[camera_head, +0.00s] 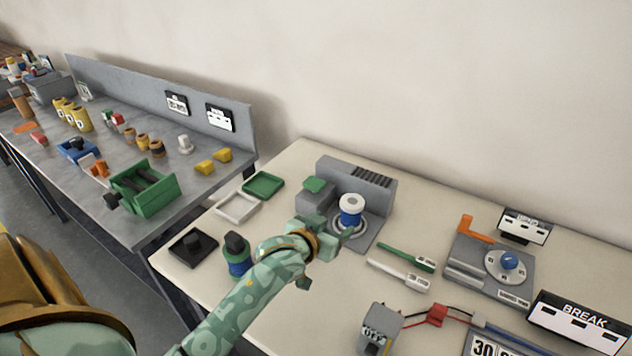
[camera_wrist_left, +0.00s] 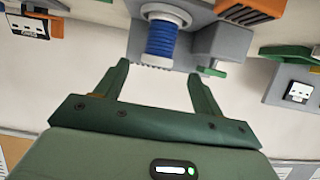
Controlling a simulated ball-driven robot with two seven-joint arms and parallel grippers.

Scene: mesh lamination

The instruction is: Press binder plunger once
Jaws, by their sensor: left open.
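A blue ribbed cylinder with a white round cap (camera_head: 351,208), which looks like the binder plunger, stands upright on a grey machine (camera_head: 375,198) on the cream table. The left wrist view shows its blue ribbed body (camera_wrist_left: 161,40) beyond the fingertips, roughly centred between them. My left gripper (camera_head: 327,260) is in front of the machine. It is open, with nothing between its fingers; these also show spread apart in the left wrist view (camera_wrist_left: 158,74). I see a gap between fingers and plunger, but cannot judge its depth. My right gripper is out of view.
A blue container with a black top (camera_head: 237,252) stands beside my left arm. Green (camera_head: 408,256) and white (camera_head: 398,274) handled tools lie right of the gripper. A grey dial device (camera_head: 490,268) stands farther right.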

